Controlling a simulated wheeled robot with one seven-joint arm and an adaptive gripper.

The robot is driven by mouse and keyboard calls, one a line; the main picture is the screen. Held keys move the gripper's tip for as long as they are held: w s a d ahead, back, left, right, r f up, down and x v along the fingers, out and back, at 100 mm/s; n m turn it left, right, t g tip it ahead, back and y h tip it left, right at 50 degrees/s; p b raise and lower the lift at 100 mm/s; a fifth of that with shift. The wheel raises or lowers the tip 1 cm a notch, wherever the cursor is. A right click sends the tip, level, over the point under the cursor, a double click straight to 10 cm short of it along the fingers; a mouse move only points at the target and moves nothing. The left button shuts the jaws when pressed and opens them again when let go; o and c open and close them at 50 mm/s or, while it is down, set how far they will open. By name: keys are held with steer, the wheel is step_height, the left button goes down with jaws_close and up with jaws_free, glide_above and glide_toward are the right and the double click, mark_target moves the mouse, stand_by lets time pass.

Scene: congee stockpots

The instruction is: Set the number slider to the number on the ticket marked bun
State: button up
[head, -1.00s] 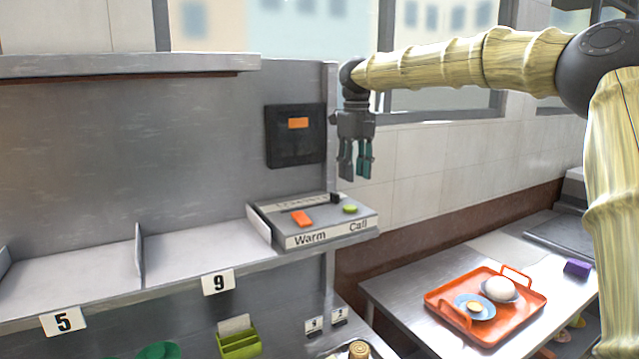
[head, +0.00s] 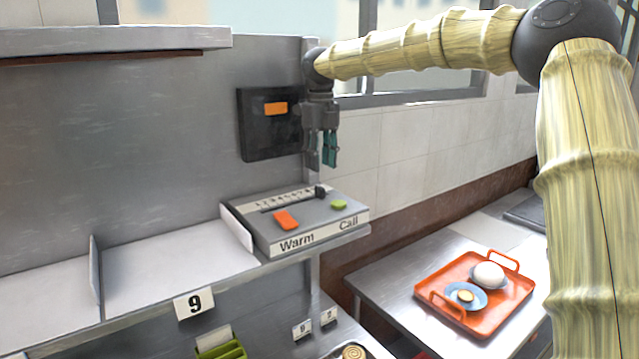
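The number slider is a slot along a number strip (head: 285,199) on top of a grey console (head: 300,222). Its black knob (head: 320,191) stands near the right, high-number end. My gripper (head: 321,167) hangs pointing down above and slightly behind the knob, apart from it. Its fingers look parted, with nothing between them. Two small white number tickets, one at left (head: 302,330) and one at right (head: 328,317), stand below the shelf. Their print is too small to read surely, and I cannot tell which is marked bun.
The console also has an orange switch (head: 286,220) by "Warm" and a green button (head: 338,204) by "Call". A black wall panel (head: 262,140) is left of my gripper. An orange tray (head: 430,298) with dishes is on the table at right. A "9" label (head: 194,304) marks the shelf.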

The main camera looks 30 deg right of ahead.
mark_target(320, 187)
step_height(320, 187, down, 8)
steer(key=shift+w+r+p, duration=0.1)
steer(key=shift+r+p, duration=0.15)
steer(key=shift+p, duration=0.55)
steer(key=shift+c, duration=0.2)
jaws_close()
steer(key=shift+a, duration=0.1)
